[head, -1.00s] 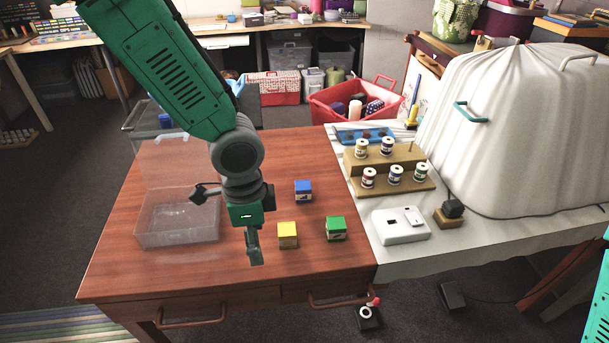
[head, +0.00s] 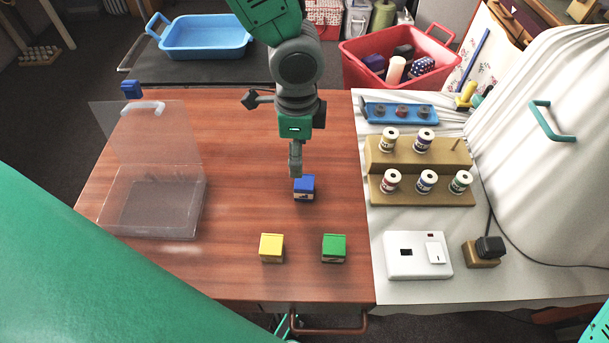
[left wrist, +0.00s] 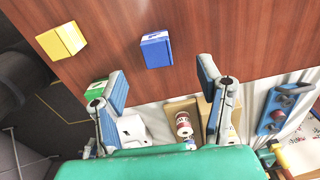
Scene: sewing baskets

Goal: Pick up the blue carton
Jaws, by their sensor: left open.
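The blue carton (head: 304,189) stands upright on the brown table, behind the yellow carton (head: 271,248) and the green carton (head: 334,248). My left gripper (head: 273,134) is open and empty above the table. In the head view one finger reaches down to just behind the blue carton's top edge and the other points left. In the left wrist view the blue carton (left wrist: 156,50) lies ahead of the spread fingers (left wrist: 160,82), not between them. The yellow carton (left wrist: 62,40) is at the left there, and the green carton is partly hidden by a finger. My right gripper is not in view.
A clear open box (head: 150,228) with a raised lid stands on the table's left. On the right, a white cloth-covered surface holds a wooden spool rack (head: 418,190), a blue tray (head: 372,115) and a white switch box (head: 407,270). The table between box and cartons is clear.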

